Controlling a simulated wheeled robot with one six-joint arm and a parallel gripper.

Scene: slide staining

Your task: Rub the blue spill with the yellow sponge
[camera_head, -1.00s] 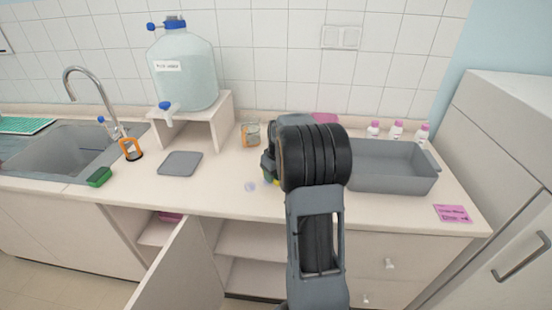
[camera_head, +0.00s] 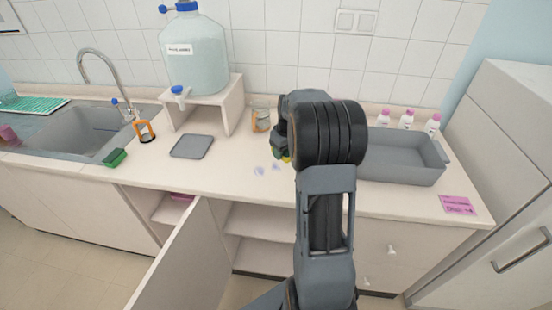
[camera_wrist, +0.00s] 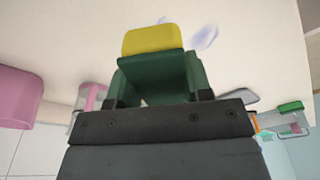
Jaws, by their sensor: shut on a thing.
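My gripper (camera_wrist: 155,72) is shut on the yellow sponge (camera_wrist: 152,39), whose yellow face sticks out past the green fingers in the wrist view. In the head view my wrist hides most of the gripper, and only a bit of yellow and green shows beside it. The blue spill (camera_wrist: 205,37) is a pale blue-violet smear on the counter, close beside the sponge in the wrist view. In the head view the spill (camera_head: 260,170) shows as small faint patches just left of my gripper. I cannot tell whether the sponge touches the counter.
A grey tray (camera_head: 400,172) stands to the right, with several pink-capped bottles behind it. A glass beaker (camera_head: 261,118) stands behind the spill. A grey mat (camera_head: 192,146) and a green sponge (camera_head: 115,158) lie to the left. A cabinet door (camera_head: 175,265) hangs open below.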

